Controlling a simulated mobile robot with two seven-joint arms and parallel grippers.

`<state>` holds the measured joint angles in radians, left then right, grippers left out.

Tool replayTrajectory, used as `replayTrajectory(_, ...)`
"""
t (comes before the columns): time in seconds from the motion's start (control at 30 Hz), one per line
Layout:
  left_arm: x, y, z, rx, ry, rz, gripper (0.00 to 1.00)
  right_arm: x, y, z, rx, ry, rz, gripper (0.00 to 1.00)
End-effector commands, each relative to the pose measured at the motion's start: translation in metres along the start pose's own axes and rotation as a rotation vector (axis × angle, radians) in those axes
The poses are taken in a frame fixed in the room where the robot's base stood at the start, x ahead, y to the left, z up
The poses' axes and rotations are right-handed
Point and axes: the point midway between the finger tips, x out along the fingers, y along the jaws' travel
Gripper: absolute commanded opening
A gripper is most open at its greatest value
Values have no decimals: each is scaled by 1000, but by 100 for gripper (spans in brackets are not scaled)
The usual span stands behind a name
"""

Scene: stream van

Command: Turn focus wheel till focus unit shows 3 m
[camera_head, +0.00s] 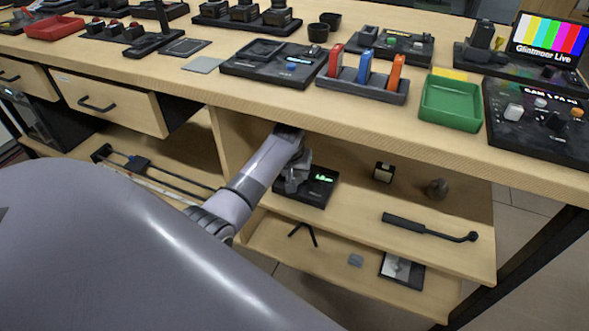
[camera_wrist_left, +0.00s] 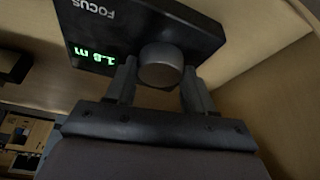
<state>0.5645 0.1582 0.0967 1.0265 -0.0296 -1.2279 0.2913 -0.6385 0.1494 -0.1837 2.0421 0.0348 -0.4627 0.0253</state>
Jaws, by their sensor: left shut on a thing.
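The focus unit (camera_head: 318,188) is a black box on the shelf under the bench, with a small green display (camera_head: 323,178). In the left wrist view the focus unit (camera_wrist_left: 150,22) is upside down, with the word FOCUS on it. Its green display (camera_wrist_left: 97,57) seems to read 1.8 m. The focus wheel (camera_wrist_left: 160,66) is a round dark grey knob on its face. My left gripper (camera_head: 291,181) reaches in under the bench top. In the wrist view the left gripper (camera_wrist_left: 161,82) is shut on the wheel, one finger on each side. My right gripper is not in view.
The bench top (camera_head: 300,98) lies close above my left arm. A wooden upright stands left of my arm.

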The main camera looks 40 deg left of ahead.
Motion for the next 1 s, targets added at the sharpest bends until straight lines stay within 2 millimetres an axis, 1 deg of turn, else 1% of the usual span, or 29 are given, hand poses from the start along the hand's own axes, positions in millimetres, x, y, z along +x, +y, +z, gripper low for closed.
replayTrajectory(0.03, -4, -1, -1, 22, -3, 7, 23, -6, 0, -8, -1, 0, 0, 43)
replayTrajectory(0.1, -6, -1, -2, 62, -3, 24, 23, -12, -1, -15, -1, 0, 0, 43)
replayTrajectory(0.2, -5, -2, -1, 133, -4, 54, 23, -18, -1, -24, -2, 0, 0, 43)
replayTrajectory(0.3, -3, -2, -1, 193, -3, 79, 23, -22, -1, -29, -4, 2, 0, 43)
replayTrajectory(0.5, 0, -1, 0, 246, -1, 103, 23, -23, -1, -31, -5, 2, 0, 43)
replayTrajectory(0.77, 0, -1, 0, 246, -1, 104, 23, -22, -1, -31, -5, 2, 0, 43)
replayTrajectory(0.8, 0, -1, 0, 246, -1, 104, 63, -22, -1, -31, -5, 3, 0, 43)
replayTrajectory(0.83, 0, -1, 0, 246, -1, 104, 73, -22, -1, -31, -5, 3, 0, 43)
replayTrajectory(0.87, 0, -1, 0, 246, -1, 103, 78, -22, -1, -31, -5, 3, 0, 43)
replayTrajectory(1.0, 0, -1, 0, 246, 0, 103, 78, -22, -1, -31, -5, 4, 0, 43)
